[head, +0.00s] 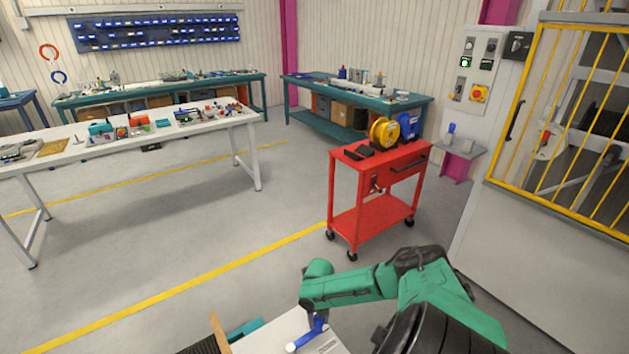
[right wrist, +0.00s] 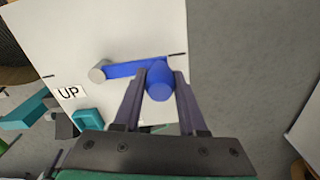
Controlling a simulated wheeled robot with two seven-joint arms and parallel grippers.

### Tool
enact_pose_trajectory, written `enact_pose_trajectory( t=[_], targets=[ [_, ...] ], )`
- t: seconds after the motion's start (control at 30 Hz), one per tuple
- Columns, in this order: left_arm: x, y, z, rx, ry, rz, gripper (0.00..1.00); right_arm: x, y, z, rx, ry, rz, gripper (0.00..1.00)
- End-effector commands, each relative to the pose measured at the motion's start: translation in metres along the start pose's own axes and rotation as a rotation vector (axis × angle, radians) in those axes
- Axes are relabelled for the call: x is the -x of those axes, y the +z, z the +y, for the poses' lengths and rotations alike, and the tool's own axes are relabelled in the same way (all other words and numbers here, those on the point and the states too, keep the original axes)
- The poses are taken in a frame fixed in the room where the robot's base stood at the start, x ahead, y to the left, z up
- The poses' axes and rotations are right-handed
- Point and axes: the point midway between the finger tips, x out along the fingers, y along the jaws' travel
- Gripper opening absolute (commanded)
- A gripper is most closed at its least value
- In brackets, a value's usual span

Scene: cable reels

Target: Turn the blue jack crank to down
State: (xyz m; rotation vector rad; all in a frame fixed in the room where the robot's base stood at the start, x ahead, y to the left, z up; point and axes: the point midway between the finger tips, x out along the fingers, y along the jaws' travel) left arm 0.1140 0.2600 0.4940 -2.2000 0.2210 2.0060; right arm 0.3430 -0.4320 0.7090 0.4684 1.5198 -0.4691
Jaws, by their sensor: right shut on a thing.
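The blue jack crank (right wrist: 130,68) lies against a white panel (right wrist: 220,118). Its pale round hub (right wrist: 97,73) is at the left, and its arm runs right to a blue handle (right wrist: 159,85). My right gripper (right wrist: 160,74) is shut on that handle, one dark finger on each side. A label reading "UP" (right wrist: 69,93) is on the panel, below and left of the hub. In the head view, part of the blue crank (head: 314,330) shows at the bottom, below my green right arm, which hides the gripper. My left gripper is not in view.
A teal block (right wrist: 88,119) sits near the panel's lower edge. In the head view a red cart (head: 372,218) with yellow and blue reels stands ahead. A white table (head: 110,142) is at the left, and a yellow barred gate (head: 570,120) at the right. The middle floor is clear.

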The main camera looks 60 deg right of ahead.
Motion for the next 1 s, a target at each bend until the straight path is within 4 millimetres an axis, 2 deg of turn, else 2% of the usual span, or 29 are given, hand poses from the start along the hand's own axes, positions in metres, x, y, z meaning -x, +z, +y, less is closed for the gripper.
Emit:
enact_pose_trajectory(
  t=[0.33, 0.37, 0.4, 0.43, 0.77, 0.87, 1.0],
  targets=[
    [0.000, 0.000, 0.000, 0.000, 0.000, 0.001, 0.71, 0.001, 0.002, 0.000, 0.005, 0.001, -0.005, 0.00],
    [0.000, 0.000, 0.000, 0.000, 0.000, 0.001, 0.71, 0.001, 0.002, 0.000, 0.005, 0.001, -0.005, 0.48],
    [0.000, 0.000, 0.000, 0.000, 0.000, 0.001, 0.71, 0.001, 0.002, 0.000, 0.005, 0.001, -0.005, 0.64],
    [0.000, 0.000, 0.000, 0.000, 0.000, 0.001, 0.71, 0.001, 0.002, 0.000, 0.005, 0.001, -0.005, 0.71],
    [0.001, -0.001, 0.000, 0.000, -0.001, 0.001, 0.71, 0.002, 0.001, 0.000, 0.003, 0.000, -0.002, 0.71],
    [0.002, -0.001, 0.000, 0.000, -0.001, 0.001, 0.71, 0.012, 0.002, -0.001, 0.003, 0.000, -0.004, 0.71],
    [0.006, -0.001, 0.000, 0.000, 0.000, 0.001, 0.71, 0.042, 0.002, -0.001, 0.005, -0.002, -0.004, 0.71]
  ],
)
